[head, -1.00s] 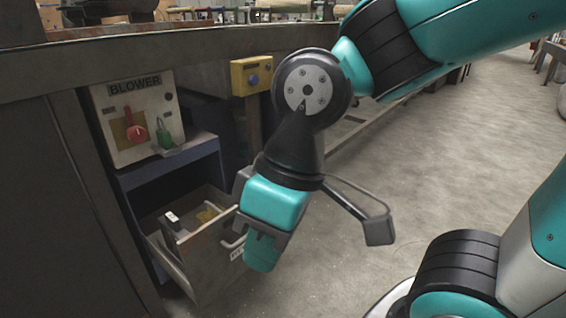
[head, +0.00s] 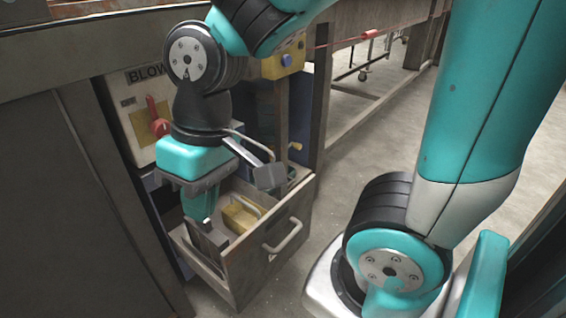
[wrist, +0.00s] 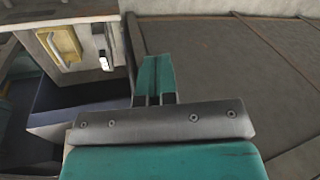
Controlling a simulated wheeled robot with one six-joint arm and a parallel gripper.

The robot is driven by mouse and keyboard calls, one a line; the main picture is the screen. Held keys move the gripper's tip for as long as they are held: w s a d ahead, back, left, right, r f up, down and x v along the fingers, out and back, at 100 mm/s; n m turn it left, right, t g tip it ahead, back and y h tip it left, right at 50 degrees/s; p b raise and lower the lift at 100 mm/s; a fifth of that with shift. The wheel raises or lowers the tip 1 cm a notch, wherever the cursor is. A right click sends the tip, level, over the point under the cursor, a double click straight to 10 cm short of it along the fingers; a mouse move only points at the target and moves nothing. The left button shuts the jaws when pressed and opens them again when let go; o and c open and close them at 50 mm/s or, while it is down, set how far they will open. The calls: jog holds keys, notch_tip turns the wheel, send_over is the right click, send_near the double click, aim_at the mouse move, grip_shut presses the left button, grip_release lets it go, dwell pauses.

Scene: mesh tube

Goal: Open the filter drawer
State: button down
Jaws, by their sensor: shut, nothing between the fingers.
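The filter drawer (head: 245,272) is pulled out of the cabinet under the blower panel, with its open top showing in the head view. Its bar handle (head: 284,237) is on the front panel and free of my gripper. A yellow item (head: 238,216) lies inside the drawer. My gripper (head: 203,222) points down at the drawer's left part, behind the front panel. It is shut and empty. I cannot tell whether its tips touch the drawer or a dark block there. In the wrist view, the teal fingers (wrist: 157,80) are together; a yellow item (wrist: 62,42) shows at upper left.
The blower panel (head: 140,125) with a red switch (head: 159,127) is close behind my gripper. A yellow box with a blue button (head: 284,62) is to the right. A grey cabinet side (head: 60,210) stands at left. Floor (head: 360,130) is clear at right.

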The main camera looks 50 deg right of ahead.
jog(key=w+d+f+m+g+h+p, duration=0.1)
jog(key=w+d+f+m+h+p, duration=0.2)
jog(key=w+d+m, duration=0.4)
jog(key=w+d+f+m+g+h+p, duration=0.1)
jog(key=w+d+m+g+h+p, duration=0.1)
jog(key=w+d+m+p, duration=0.6)
jog(key=s+d+f+m+g+h, duration=0.1)
jog(key=s+d+f+m, duration=0.1)
jog(key=d+m, duration=0.3)
jog(key=s+d+f+m+g+h, duration=0.1)
jog(key=s+d+f+m+h, duration=0.1)
jog(key=d, duration=0.5)
jog(key=b+x, duration=0.2)
jog(key=x, duration=0.8)
jog(key=shift+s+d+g, duration=0.2)
jog(key=shift+s+g, duration=0.1)
jog(key=shift+s, duration=0.05)
